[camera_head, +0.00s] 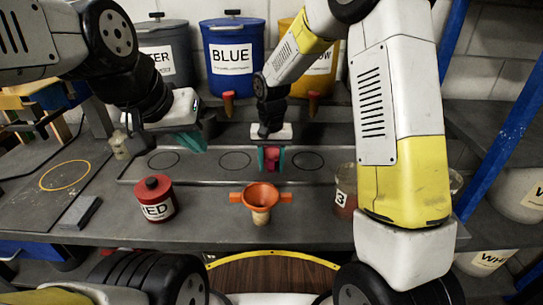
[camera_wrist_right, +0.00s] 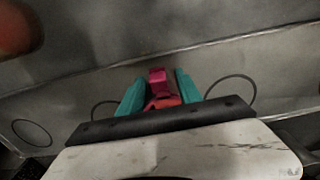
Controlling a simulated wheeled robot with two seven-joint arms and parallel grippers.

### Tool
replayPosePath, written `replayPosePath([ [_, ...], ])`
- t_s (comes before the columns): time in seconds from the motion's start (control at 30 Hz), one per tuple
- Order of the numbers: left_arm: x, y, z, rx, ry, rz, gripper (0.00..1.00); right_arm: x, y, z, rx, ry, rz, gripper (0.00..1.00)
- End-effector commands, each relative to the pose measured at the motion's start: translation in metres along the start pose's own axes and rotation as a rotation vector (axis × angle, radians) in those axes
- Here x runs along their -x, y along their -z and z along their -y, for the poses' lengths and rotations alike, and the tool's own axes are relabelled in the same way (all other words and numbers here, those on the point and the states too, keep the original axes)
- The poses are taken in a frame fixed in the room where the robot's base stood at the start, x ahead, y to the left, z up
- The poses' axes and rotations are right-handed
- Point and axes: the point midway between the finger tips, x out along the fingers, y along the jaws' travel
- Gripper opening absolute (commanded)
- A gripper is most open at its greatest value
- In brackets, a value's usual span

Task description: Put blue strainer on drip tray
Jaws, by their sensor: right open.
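I cannot make out a blue strainer in either view. The drip tray (camera_head: 200,169) is a long, shallow grey tray with ring marks across the back of the bench. My right gripper (camera_head: 272,160) points down over the tray near its middle, with teal fingers apart. A pink-red object (camera_head: 273,154) shows between them; it also shows in the right wrist view (camera_wrist_right: 158,82), where the gripper (camera_wrist_right: 160,90) flanks it. Whether the fingers touch it is unclear. My left gripper (camera_head: 195,142) is over the tray's left part, its fingertips partly hidden.
An orange funnel (camera_head: 262,194) stands in front of the tray, beside a red can (camera_head: 155,198) and a jar marked 3 (camera_head: 345,192). A blue tank (camera_head: 232,60) and its orange tap (camera_head: 228,101) are behind. A grey block (camera_head: 81,212) lies at left.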

Motion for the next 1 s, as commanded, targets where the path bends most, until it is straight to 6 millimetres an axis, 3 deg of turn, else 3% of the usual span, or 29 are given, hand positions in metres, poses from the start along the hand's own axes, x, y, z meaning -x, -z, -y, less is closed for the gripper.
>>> replayPosePath([
  [0.4, 0.000, 0.000, 0.000, 0.000, 0.000, 0.000, 0.00, 0.086, 0.001, 0.000, 0.000, 0.002, -0.004, 0.41],
  [0.67, 0.000, 0.000, 0.000, 0.000, 0.000, 0.000, 0.00, 0.112, -0.002, -0.003, 0.000, 0.005, -0.008, 0.41],
  [0.87, 0.000, 0.000, 0.000, 0.000, 0.000, 0.000, 0.00, 0.151, -0.026, -0.035, 0.005, 0.051, -0.082, 0.41],
  [1.0, 0.000, 0.000, 0.000, 0.000, 0.000, 0.000, 0.00, 0.182, -0.061, -0.068, 0.015, 0.096, -0.168, 0.41],
])
